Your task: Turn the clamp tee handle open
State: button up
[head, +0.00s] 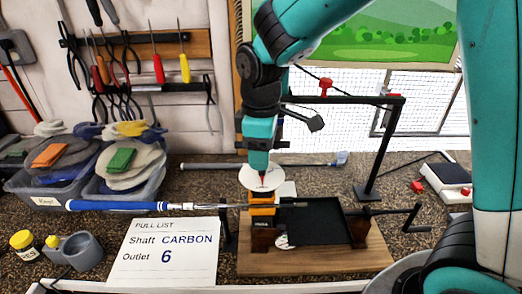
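The clamp (262,228), with orange and dark brown blocks, stands on a wooden board (300,262). A dark rod with a bent black handle (413,219) sticks out at the board's right side; it looks like the tee handle. A golf club with a blue and white grip (118,206) lies level, its shaft running right into the clamp. My teal arm comes down from above, and my gripper (262,188) is at the clamp's top, well left of the handle. A white disc hides part of it, so its fingers cannot be made out clearly.
A black tray (322,222) sits on the board. A black post frame (378,150) rises behind the handle. Another club (260,165) lies at the back. A white box with a red button (448,182) is at right.

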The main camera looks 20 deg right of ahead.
notch_tip(320, 180, up, 18)
jog(key=b, duration=0.3)
jog(key=shift+f, duration=0.25)
dwell(0.3)
jog(key=s+a+f+m+y+b, duration=0.2)
jog(key=s+f+b, duration=0.1)
jog(key=s+f, duration=0.6)
jog(key=s+a+f+m+y+b, duration=0.2)
jog(key=s+f+b, duration=0.1)
jog(key=s+f, duration=0.6)
notch_tip(320, 180, down, 3)
jog(key=shift+s+a+r+b, duration=0.15)
jog(key=shift+s+b, duration=0.2)
jog(key=shift+s, duration=0.05)
